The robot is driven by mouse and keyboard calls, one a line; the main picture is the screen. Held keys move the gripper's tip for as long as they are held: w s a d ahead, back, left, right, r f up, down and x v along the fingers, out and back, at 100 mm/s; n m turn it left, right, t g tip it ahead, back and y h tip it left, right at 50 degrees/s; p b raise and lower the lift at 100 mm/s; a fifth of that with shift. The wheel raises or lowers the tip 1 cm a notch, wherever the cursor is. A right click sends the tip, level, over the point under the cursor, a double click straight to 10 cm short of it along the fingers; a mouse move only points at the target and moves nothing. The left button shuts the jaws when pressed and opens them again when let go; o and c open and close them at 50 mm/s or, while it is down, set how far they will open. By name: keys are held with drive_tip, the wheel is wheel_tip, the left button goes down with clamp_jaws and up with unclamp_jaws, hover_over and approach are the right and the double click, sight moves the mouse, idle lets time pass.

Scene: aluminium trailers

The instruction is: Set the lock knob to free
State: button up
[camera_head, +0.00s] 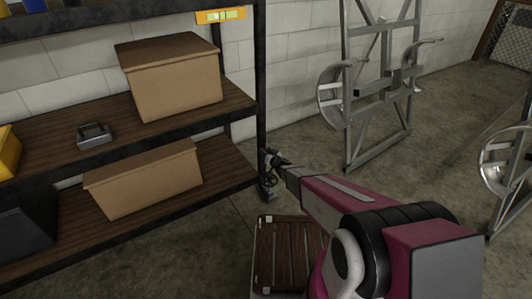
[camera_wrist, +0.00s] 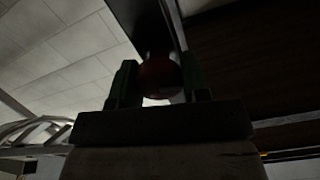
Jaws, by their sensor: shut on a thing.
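A dark red, rounded knob (camera_wrist: 158,80) shows in the wrist view, below a dark upright part. My gripper (camera_wrist: 160,76) has one green finger on each side of it and is shut on it. The knob's position or marking cannot be read in this dim view. In the head view my gripper (camera_head: 271,158) is at the far end of my pink arm, close to the shelf's front post. The knob cannot be made out there.
A dark shelf (camera_head: 225,100) on the left holds an upper cardboard box (camera_head: 172,85), a lower box (camera_head: 145,182) and a small grey case (camera_head: 94,136). A wooden slatted platform (camera_head: 290,252) lies below my arm. Metal trailer frames (camera_head: 365,95) stand right; floor lies between.

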drive_tip(key=m, duration=0.8)
drive_tip(key=shift+d+f, duration=0.1)
drive_tip(key=m, duration=0.3)
drive_tip(key=shift+w+m, duration=0.1)
drive_tip(key=shift+m, duration=0.3)
drive_tip(key=shift+f+m, duration=0.15)
drive_tip(key=shift+m, duration=1.75)
drive_tip(key=o, duration=0.9)
drive_tip(key=shift+c, duration=0.2)
